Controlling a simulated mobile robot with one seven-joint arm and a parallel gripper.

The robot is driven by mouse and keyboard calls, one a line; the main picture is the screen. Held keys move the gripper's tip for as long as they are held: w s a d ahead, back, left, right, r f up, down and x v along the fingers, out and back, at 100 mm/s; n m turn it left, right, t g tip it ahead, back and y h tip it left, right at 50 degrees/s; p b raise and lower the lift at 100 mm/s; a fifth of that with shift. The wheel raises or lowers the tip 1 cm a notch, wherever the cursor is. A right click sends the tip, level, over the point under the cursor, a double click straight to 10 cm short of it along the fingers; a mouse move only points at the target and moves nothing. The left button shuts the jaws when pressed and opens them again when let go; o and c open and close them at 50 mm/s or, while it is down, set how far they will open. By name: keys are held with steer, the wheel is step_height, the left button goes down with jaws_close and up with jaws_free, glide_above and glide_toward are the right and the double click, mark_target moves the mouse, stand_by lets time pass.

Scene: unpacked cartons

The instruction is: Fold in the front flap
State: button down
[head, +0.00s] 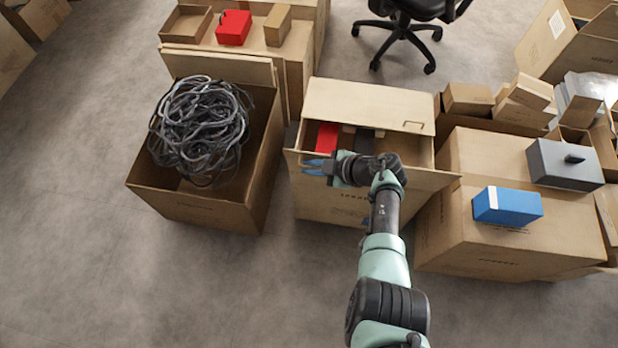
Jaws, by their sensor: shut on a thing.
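The middle carton (330,205) stands upright with its top partly open. Its front flap (432,178) runs along the near side of the opening, its right end sticking out past the carton's corner. My gripper (317,167), with blue fingertips, is at the left part of this flap, shut on it. The gripper and wrist hide much of the flap, so its exact tilt is hard to tell. The back flap (365,102), with a handle slot, lies at the far side of the opening. A red item (327,136) and dark items show inside.
An open carton (200,212) holding a tangle of dark cables (200,130) stands close on the left. A closed carton (500,240) bearing a blue box (507,206) and a grey box (563,165) stands close on the right. Floor (170,290) in front is clear.

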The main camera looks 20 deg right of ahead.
steer(key=shift+w+d+r+m+g+y+b, duration=0.2)
steer(key=shift+w+d+g+b, duration=0.2)
steer(key=shift+w+b, duration=0.25)
steer(key=shift+w+d+r+m+g+y+b, duration=0.1)
steer(key=shift+w+d+m+g+b, duration=0.15)
steer(key=shift+w+d+b, duration=0.35)
steer(key=shift+w+d+r+b, duration=0.2)
steer(key=shift+w+b, duration=0.15)
steer(key=shift+b, duration=0.35)
steer(key=shift+w+d+r+b, duration=0.1)
steer(key=shift+w+d+b, duration=0.2)
steer(key=shift+b, duration=0.35)
steer(key=shift+w, duration=0.15)
steer(key=shift+a, duration=0.1)
steer(key=c, duration=1.2)
jaws_free()
steer(key=shift+c, duration=0.2)
steer(key=shift+s+d+r+p, duration=0.2)
steer(key=shift+d+r+p, duration=0.05)
steer(key=shift+r+p, duration=0.3)
steer(key=p+v, duration=0.8)
steer(key=v, duration=0.3)
steer(key=shift+f, duration=0.1)
steer(key=shift+s+d+r, duration=0.2)
steer(key=shift+s+d, duration=0.05)
steer(key=shift+s, duration=0.05)
